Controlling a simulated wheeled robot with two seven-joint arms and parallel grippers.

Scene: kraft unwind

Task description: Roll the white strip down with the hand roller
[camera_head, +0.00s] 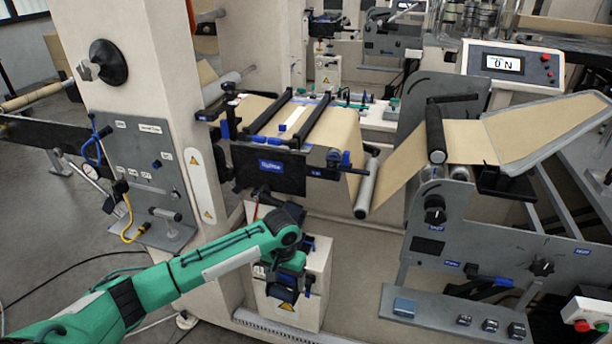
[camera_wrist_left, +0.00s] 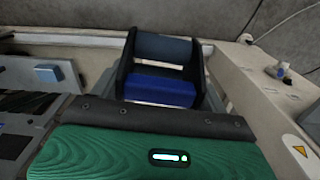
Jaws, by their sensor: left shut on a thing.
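The white strip (camera_head: 293,119) lies on the brown kraft web between two dark bars, on the splice table in the middle of the head view. My left gripper (camera_head: 289,279) is low in front of the machine, below and apart from the strip. In the left wrist view, a blue block (camera_wrist_left: 160,92) and a dark blue-grey bar sit between my left gripper's dark fingers (camera_wrist_left: 163,70). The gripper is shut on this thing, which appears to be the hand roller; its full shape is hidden. My right gripper is in neither view.
The splice table's black front plate (camera_head: 268,168) stands above my left gripper. A cream box (camera_head: 312,275) is right beside it. A steel roller (camera_head: 367,188) guides the kraft web to the right. A grey control shelf (camera_head: 440,313) is at the lower right.

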